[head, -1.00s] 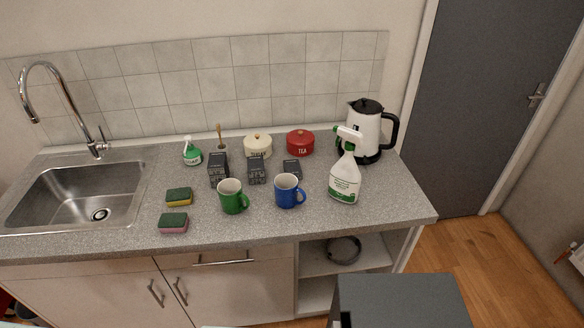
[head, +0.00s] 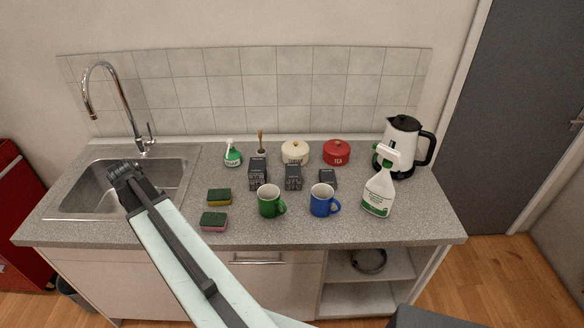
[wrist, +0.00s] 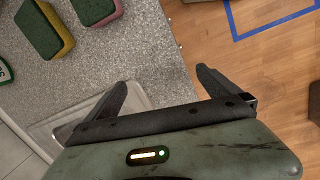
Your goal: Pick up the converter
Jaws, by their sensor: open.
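Several dark grey boxes stand on the counter in the head view: a taller one at left (head: 257,174), a middle one (head: 293,178) and a lower one at right (head: 327,178). I cannot tell which, if any, is the converter. My gripper (head: 122,170) is over the sink, well left of the boxes, open and empty. In the wrist view its fingers (wrist: 163,92) are apart, above the sink's corner and the counter's front edge. No dark box shows in the wrist view.
A green mug (head: 269,202) and a blue mug (head: 321,201) stand in front of the boxes. A spray bottle (head: 378,190) and kettle (head: 402,145) are at right. Cream (head: 295,153) and red (head: 337,153) pots stand behind. Two sponges, yellow (head: 219,197) and pink (head: 214,222), lie at left.

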